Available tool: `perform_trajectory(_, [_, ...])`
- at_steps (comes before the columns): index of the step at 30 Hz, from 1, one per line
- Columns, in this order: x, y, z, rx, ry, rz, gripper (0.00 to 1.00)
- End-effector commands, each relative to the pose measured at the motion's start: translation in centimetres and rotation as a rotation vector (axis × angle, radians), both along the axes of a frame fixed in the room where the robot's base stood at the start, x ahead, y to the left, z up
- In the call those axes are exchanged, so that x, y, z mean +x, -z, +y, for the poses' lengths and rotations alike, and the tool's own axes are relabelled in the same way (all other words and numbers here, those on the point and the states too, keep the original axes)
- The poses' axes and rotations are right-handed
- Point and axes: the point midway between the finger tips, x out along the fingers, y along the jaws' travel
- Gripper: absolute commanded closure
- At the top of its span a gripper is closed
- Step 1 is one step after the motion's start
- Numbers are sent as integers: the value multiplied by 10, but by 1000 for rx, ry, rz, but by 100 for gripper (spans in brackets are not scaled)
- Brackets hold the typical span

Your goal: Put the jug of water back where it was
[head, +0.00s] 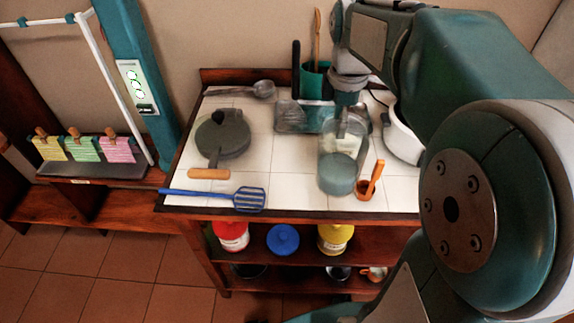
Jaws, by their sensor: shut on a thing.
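The jug of water (338,174) is clear with bluish water in its lower part. It is upright over the front middle of the white tiled worktop (285,180). My gripper (347,122) reaches down from above at the jug's far side and is shut on it. The fingertips are partly hidden by the jug's clear upper part. I cannot tell whether the jug's base touches the tiles or hangs slightly above them.
A lidded grey pan (222,138) and a blue spatula (235,198) lie left. A clear container (291,117) and a teal utensil holder (314,82) stand behind. Tiles between pan and jug are free.

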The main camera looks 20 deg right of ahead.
Motion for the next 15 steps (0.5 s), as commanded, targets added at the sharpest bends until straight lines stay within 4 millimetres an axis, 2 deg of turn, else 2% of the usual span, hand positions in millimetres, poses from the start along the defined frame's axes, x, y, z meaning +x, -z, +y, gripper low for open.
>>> perform_trajectory(7, [4,1,2,0,-9,0,94])
perform_trajectory(15, [51,24,22,0,-11,1,94])
